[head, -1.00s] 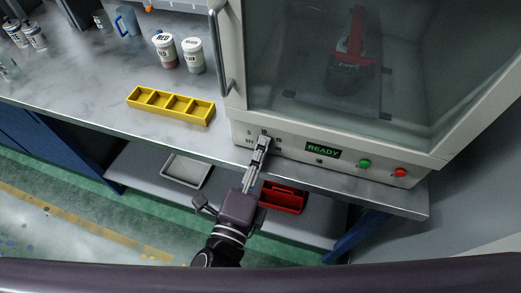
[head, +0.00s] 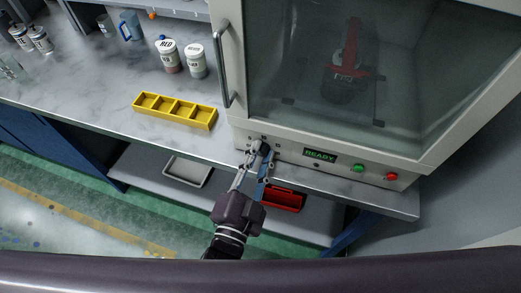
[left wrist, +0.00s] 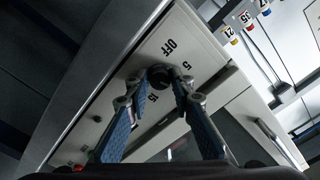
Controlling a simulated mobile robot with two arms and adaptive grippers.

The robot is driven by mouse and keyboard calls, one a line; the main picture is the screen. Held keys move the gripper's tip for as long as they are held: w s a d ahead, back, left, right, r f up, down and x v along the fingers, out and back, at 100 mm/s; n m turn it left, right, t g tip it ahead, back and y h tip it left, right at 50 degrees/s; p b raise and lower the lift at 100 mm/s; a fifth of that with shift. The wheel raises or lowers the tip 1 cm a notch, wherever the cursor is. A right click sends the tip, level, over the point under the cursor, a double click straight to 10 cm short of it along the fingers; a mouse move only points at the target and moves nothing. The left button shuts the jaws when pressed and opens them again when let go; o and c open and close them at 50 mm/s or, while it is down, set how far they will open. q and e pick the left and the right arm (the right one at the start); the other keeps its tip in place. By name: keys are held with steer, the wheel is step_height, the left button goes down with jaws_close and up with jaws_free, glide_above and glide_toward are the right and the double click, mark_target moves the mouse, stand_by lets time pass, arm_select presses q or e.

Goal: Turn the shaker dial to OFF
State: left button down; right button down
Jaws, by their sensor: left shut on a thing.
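The shaker (head: 335,158) is a pale cabinet with a glass door and a front panel along its lower edge. Its dark round dial (left wrist: 158,76) sits on the panel, with the labels OFF, 5 and 15 around it in the left wrist view. My left gripper (head: 258,152) is at the left end of the panel, with a finger on each side of the dial, shut on it. It also shows in the left wrist view (left wrist: 159,92). The fingers partly hide the dial, and I cannot tell where its pointer aims. My right gripper is not in view.
A READY display (head: 319,154), a green button (head: 358,168) and a red button (head: 391,176) lie to the right on the panel. A yellow divided tray (head: 175,110) and two jars (head: 169,57) stand left on the bench. Grey (head: 187,171) and red (head: 285,199) trays sit below.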

arm_select(q)
steer(key=n+p, duration=0.3)
steer(key=n, duration=0.2)
steer(key=shift+r+n+p, duration=0.15)
steer(key=shift+n+p, duration=0.15)
steer(key=n+p, duration=0.3)
steer(key=n, duration=0.2)
steer(key=n+p, duration=0.1)
steer(key=n, duration=0.3)
steer(key=shift+a+n, duration=0.1)
steer(key=shift+n, duration=0.3)
steer(key=n, duration=0.3)
steer(key=n+p, duration=0.1)
steer(key=n, duration=0.1)
steer(key=shift+f, duration=0.25)
steer(key=shift+n, duration=0.3)
steer(key=c, duration=1.7)
jaws_free()
steer(key=shift+o, duration=0.2)
